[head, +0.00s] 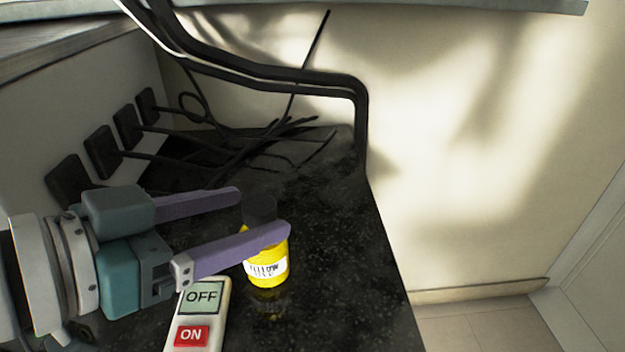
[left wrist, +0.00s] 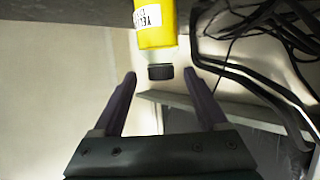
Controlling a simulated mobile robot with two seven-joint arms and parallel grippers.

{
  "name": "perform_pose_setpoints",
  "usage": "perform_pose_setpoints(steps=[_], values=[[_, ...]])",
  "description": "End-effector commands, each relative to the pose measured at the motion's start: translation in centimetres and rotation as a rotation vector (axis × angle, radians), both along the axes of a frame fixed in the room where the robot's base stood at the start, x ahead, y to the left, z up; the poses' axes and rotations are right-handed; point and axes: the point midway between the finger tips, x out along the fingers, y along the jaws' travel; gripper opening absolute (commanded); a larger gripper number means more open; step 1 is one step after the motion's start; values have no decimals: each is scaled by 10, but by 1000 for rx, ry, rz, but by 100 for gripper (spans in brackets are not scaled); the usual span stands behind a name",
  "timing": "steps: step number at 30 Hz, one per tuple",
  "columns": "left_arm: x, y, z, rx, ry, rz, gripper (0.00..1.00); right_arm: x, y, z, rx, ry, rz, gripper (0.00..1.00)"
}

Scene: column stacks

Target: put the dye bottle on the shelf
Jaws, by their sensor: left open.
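The dye bottle (head: 267,262) is yellow with a white label and a black cap, and stands upright on the dark speckled counter (head: 345,270). My left gripper (head: 263,211) is open, its two purple fingers reaching in from the left at the bottle's cap. One finger passes in front of the bottle and the other ends behind it. In the left wrist view the bottle (left wrist: 154,28) appears cap down, with the cap between the open fingertips (left wrist: 160,75). I cannot tell which surface is the shelf. My right gripper is not in view.
A white remote-like box (head: 205,315) with OFF and red ON labels lies just below the gripper. Black plugs (head: 101,151) and tangled cables (head: 240,145) fill the counter's back left. A thick black pipe (head: 361,130) comes down at the back edge. The counter ends at the right.

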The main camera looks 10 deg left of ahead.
Motion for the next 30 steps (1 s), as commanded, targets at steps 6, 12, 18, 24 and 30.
perform_pose_setpoints(steps=[6,12,18,24,30], values=[[18,-9,-6,-1,-1,-1,76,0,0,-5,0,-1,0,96],[44,-22,-15,-2,-1,0,76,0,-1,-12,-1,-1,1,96],[51,-27,-18,1,1,-1,76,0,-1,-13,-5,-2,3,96],[51,-26,-17,2,1,0,68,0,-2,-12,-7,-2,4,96],[50,-26,-17,2,1,0,45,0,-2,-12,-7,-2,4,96]])
